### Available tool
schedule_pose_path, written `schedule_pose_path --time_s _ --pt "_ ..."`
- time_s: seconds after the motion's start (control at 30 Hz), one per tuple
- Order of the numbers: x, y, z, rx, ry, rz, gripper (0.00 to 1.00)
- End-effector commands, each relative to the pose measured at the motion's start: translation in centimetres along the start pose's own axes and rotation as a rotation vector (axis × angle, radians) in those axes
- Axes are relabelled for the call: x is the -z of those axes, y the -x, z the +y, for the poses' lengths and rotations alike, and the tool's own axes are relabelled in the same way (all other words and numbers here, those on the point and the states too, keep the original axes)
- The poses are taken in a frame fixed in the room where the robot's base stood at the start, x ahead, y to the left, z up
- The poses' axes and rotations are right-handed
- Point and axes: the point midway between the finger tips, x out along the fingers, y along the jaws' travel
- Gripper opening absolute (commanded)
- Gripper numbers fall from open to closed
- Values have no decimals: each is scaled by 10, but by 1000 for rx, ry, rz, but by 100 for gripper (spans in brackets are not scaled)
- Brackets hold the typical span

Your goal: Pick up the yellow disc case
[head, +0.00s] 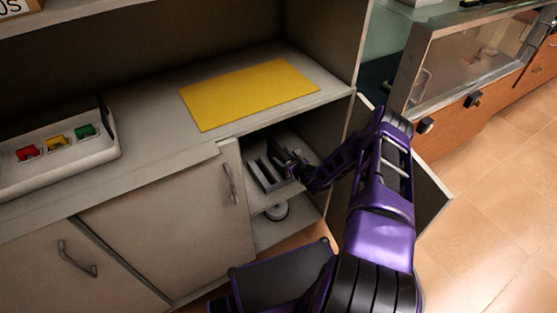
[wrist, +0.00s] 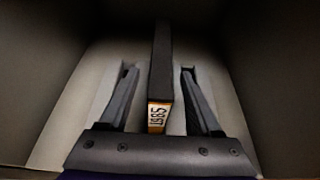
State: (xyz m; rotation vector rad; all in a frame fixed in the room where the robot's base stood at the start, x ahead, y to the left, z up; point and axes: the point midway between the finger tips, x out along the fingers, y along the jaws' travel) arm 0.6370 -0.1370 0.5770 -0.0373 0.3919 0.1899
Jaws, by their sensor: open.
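A slim dark case (wrist: 160,85) stands upright between the two fingers of my gripper (wrist: 159,72) in the wrist view. Its near end carries a white label reading 1985 with a yellow-orange band; most of its body looks dark. The fingers are open, one on each side, with visible gaps to the case. In the head view my gripper (head: 290,167) reaches inside an open cabinet, on its upper shelf. Grey upright shapes show just left of it; I cannot tell there which is the case.
The open cabinet door (head: 432,190) stands right of my arm. On the counter lie a yellow sheet (head: 250,92) and a white tray (head: 60,170) with red, yellow and green items. Cabinet walls are close around the gripper.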

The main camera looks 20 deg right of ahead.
Motion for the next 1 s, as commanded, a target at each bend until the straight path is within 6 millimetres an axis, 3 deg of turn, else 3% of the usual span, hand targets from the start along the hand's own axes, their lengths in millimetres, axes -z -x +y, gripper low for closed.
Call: schedule_pose_path --time_s 0.13,0.5,0.87,1.0 --pt "0 0 0 0 0 0 65" --pt "0 0 0 0 1 0 0" --pt "-1 0 0 0 1 -2 0" --pt "-10 3 -1 0 2 -3 0"
